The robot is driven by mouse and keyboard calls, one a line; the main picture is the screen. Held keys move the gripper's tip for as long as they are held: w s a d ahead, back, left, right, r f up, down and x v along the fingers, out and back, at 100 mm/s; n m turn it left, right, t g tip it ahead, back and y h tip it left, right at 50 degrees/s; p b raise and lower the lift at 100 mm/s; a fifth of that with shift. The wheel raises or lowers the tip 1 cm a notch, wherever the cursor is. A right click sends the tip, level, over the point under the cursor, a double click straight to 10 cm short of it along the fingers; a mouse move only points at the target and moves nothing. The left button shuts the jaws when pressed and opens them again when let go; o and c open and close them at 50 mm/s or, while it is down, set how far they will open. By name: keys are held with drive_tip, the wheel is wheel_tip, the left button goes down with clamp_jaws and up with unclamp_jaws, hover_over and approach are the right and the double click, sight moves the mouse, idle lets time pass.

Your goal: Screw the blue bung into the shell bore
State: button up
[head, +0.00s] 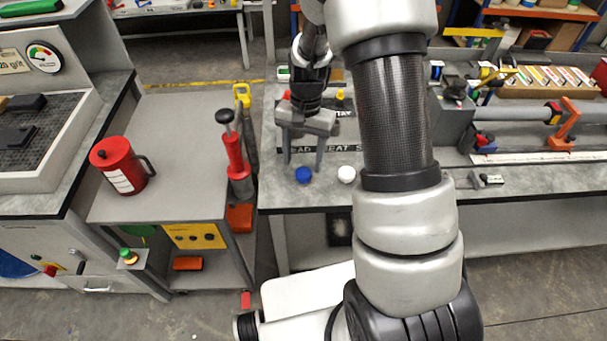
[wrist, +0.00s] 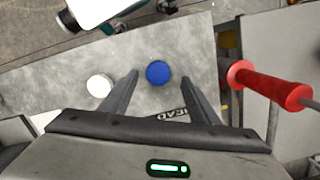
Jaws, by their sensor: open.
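The blue bung (head: 303,174) is a small round disc on the grey bench near its front edge. My gripper (head: 304,163) is open and points down, its fingers apart and empty, just behind the bung in the head view. In the wrist view the blue bung (wrist: 158,73) shows between the two fingertips (wrist: 160,77); I cannot tell how far above it they are. A similar white piece (head: 346,174) lies to the right of the blue bung; in the wrist view it is left of the fingers (wrist: 99,86). I cannot make out the shell bore in either view.
A red can (head: 120,165) is on the left cart. A grey fixture (head: 452,110) and rack stand to the right. Bare bench (head: 287,196) surrounds the bung.

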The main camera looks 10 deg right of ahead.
sight(304, 172)
drive_tip(key=f, duration=0.3)
drive_tip(key=shift+s+d+f, duration=0.1)
drive_tip(key=shift+s+f, duration=0.1)
drive_tip(key=shift+f, duration=0.05)
drive_tip(key=c, duration=1.1)
